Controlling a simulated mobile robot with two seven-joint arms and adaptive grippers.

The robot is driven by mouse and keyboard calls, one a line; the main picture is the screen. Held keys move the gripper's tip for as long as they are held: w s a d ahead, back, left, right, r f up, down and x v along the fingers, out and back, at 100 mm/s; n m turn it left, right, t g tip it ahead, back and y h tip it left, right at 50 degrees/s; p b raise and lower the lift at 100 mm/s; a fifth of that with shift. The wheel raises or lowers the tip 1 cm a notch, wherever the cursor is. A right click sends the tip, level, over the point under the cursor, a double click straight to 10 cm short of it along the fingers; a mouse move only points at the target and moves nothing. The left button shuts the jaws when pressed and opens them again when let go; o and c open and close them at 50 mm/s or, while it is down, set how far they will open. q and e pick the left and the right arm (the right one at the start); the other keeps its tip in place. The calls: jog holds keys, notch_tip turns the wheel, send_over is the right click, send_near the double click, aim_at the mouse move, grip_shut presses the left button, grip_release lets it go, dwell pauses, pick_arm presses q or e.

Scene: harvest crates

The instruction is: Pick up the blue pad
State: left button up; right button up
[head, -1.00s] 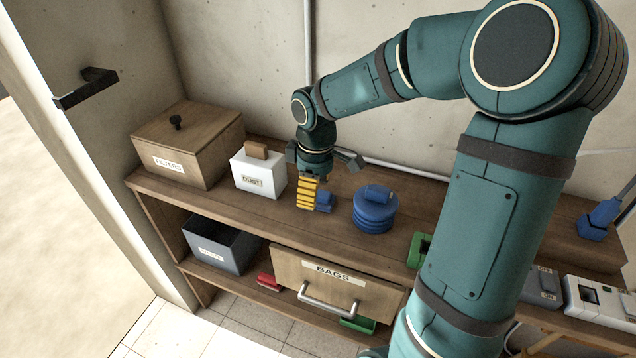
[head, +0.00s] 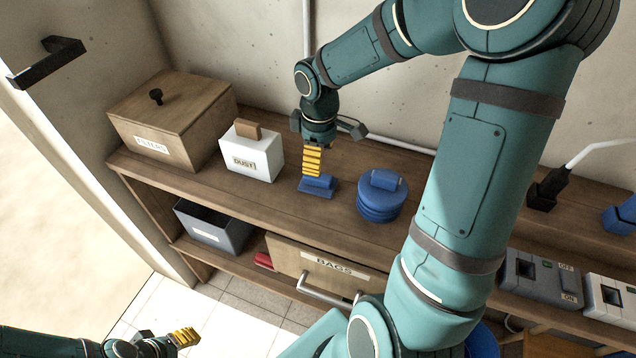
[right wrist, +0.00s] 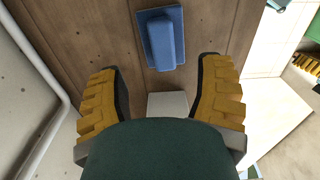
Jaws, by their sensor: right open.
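The blue pad (head: 316,188) is a flat blue plate with a raised block on top. It lies on the upper wooden shelf between the white DUST box and the round blue lidded thing. In the right wrist view the pad (right wrist: 173,38) lies just beyond the fingertips, apart from them. My right gripper (head: 312,162) points down over the pad and hides part of it. Its yellow fingers are spread and empty in the right wrist view (right wrist: 162,66). My left gripper (head: 186,338) is at the lower left, away from the shelf; its jaw gap is not clear.
On the upper shelf stand the wooden FILTERS box (head: 168,112), the white DUST box (head: 250,158) and the round blue lidded thing (head: 381,200). Below are a grey bin (head: 212,230) and the BAGS drawer (head: 322,264). The wall is close behind my right gripper.

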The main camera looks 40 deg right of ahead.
aim_at(319, 179)
notch_tip(319, 179, down, 2)
jog(key=shift+f, duration=0.15)
notch_tip(319, 179, down, 5)
jog(key=shift+s+a+f+b, duration=0.1)
jog(key=shift+a+b, duration=0.05)
jog(key=shift+b, duration=0.9)
grip_shut()
